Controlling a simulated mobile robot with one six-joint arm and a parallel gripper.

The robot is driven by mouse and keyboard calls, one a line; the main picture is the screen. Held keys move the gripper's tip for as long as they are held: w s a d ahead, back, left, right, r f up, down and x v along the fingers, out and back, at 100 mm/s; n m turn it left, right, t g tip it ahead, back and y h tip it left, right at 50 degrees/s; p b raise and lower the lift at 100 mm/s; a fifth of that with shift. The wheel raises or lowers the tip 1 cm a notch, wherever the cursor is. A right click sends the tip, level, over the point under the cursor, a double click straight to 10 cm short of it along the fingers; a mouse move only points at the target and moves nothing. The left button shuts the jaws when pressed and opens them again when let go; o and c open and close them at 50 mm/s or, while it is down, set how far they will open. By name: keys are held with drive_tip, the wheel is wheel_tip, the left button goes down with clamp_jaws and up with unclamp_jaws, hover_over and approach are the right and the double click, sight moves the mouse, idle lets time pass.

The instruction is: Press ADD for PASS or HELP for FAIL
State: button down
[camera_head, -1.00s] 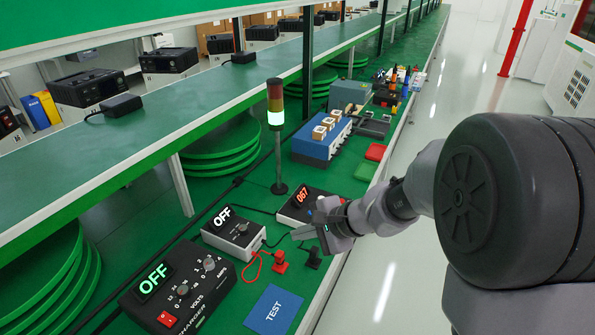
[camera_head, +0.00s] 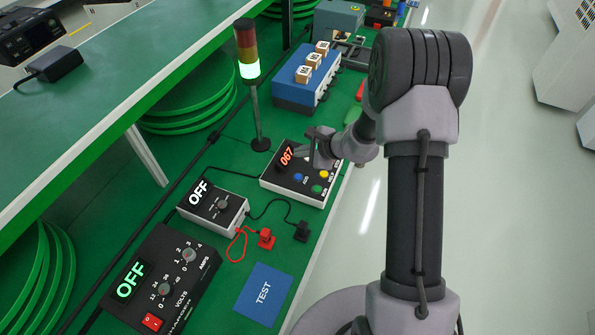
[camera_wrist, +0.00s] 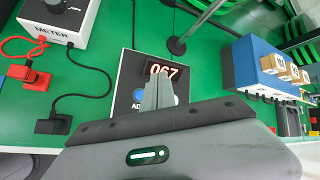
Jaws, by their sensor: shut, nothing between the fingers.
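The button box (camera_head: 272,184) has a red display reading 067 (camera_head: 286,155) and several buttons. Its blue button (camera_head: 297,176), yellow button (camera_head: 324,174) and green button (camera_head: 316,188) show in the head view. In the wrist view the blue button (camera_wrist: 139,96) lies just left of my fingers, with lettering beginning "AD" below it. My gripper (camera_head: 303,151) is shut and empty, above the box near the display. In the wrist view my gripper (camera_wrist: 160,84) hides the box's middle and right-hand buttons. I see no HELP label that I can read.
A signal tower (camera_head: 249,70) with its lowest segment lit stands behind the box. The meter (camera_head: 220,208) and the charger (camera_head: 165,275) both read OFF. A blue block holder (camera_head: 295,93) stands beyond.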

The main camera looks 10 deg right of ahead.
sight(300, 178)
wheel_tip(300, 178, down, 9)
drive_tip(key=b, duration=0.5)
drive_tip(key=shift+r, duration=0.2)
drive_tip(key=shift+f+b, duration=0.15)
drive_tip(key=shift+b, duration=0.3)
drive_tip(key=shift+f, duration=0.1)
idle(1.3)
drive_tip(key=shift+f+b, duration=0.35)
drive_tip(key=shift+b, duration=0.4)
drive_tip(key=shift+f+b, duration=0.35)
drive_tip(key=shift+b, duration=0.2)
idle(0.3)
drive_tip(key=shift+r, duration=0.15)
drive_tip(key=shift+r+p, duration=0.35)
drive_tip(key=shift+r, duration=0.35)
